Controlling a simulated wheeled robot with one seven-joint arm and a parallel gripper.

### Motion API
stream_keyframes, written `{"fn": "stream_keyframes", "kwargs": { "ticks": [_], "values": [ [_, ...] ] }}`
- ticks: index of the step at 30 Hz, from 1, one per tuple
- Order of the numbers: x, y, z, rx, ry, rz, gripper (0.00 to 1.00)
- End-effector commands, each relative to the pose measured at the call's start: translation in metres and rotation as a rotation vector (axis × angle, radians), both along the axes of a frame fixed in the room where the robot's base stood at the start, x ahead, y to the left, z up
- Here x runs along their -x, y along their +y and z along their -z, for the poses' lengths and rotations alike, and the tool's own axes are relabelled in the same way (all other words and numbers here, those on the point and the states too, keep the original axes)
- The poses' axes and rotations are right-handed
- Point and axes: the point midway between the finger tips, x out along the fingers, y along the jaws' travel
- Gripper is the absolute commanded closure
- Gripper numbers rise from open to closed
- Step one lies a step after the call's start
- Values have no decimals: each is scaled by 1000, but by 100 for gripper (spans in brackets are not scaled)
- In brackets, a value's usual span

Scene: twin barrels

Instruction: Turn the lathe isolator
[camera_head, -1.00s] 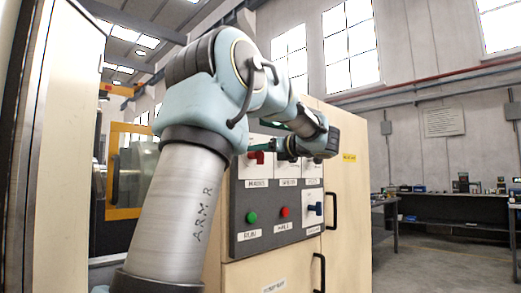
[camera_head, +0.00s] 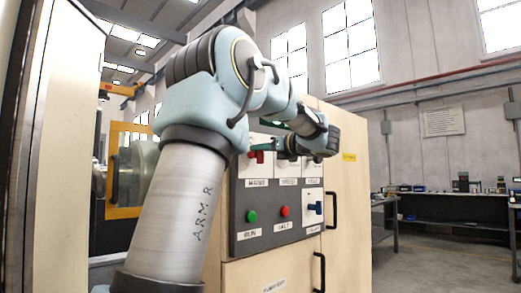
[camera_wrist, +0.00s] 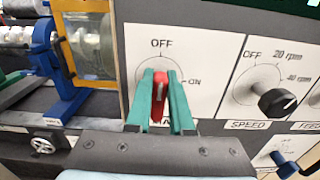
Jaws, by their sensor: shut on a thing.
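A red knob (camera_wrist: 158,84) stands on a white dial plate (camera_wrist: 190,48) marked OFF at the top and ON at the right. Its white mark points up, about toward OFF. My gripper (camera_wrist: 161,90) has its green fingers shut on the red knob, one on each side. The label below the knob is mostly hidden by my gripper. In the head view the red knob (camera_head: 256,156) shows at the top left of the grey control panel (camera_head: 238,205), with my green fingertips beside it.
To the right are a black speed knob (camera_wrist: 277,102) and a blue handle (camera_wrist: 284,161). Below in the head view are a green button (camera_head: 252,216) and a red button (camera_head: 285,211). A yellow-framed guard (camera_head: 122,170) stands left; black door handles (camera_head: 331,210) stick out at right.

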Motion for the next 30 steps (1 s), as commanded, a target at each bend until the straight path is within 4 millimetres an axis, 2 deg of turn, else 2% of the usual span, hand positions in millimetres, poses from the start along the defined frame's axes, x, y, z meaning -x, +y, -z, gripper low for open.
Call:
{"fn": "stream_keyframes", "kwargs": {
  "ticks": [11,30],
  "values": [
    [-3,-3,3,-156,149,-1,100],
    [-9,-10,6,-597,566,0,100]
  ]
}}
